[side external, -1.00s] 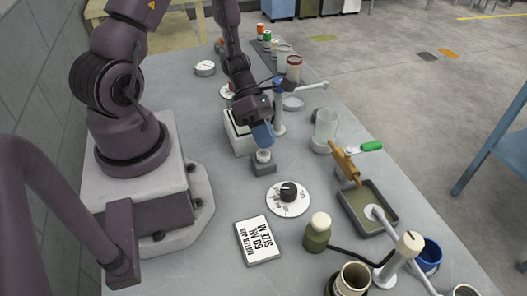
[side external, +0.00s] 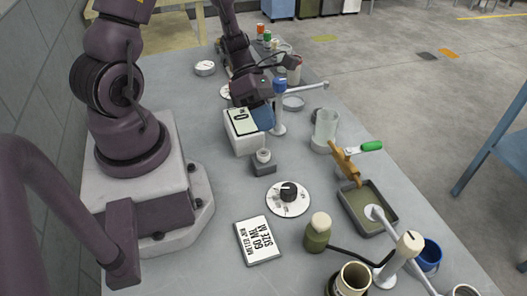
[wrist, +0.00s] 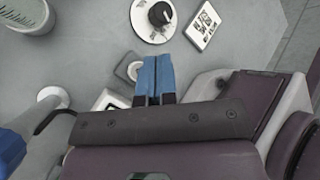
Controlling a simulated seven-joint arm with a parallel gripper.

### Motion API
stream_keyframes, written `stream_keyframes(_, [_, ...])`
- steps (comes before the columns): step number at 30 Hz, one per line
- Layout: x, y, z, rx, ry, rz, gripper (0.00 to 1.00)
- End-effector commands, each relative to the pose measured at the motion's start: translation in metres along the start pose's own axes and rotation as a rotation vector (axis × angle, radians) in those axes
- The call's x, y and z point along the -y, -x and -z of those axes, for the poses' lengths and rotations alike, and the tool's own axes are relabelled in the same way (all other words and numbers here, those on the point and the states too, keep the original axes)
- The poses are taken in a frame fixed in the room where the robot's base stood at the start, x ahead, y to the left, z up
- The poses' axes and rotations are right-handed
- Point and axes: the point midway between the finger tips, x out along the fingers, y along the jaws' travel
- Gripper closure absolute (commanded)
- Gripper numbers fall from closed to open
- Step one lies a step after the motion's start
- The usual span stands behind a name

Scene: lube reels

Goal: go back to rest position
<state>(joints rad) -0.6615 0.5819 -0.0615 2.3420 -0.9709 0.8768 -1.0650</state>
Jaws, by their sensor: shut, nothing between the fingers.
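My gripper (side external: 264,119) has blue fingers and is shut and empty.
A black dial on a white disc (side external: 288,198) and a printed card (side external: 258,241) lie nearer the camera.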

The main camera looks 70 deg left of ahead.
Motion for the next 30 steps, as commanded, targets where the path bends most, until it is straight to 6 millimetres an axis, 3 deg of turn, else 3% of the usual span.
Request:
stream_keyframes(8, [0.000, 0.000, 0.000, 0.000, -0.016, 0.000, 1.00])
stream_keyframes(13, [0.006, -0.001, 0.008, -0.038, -0.202, 0.032, 1.00])
stream_keyframes(20, [0.030, 0.027, 0.009, -0.226, -0.818, 0.086, 1.00])
stream_keyframes(30, [0.079, 0.085, -0.027, -0.646, -1.768, 0.149, 1.00])
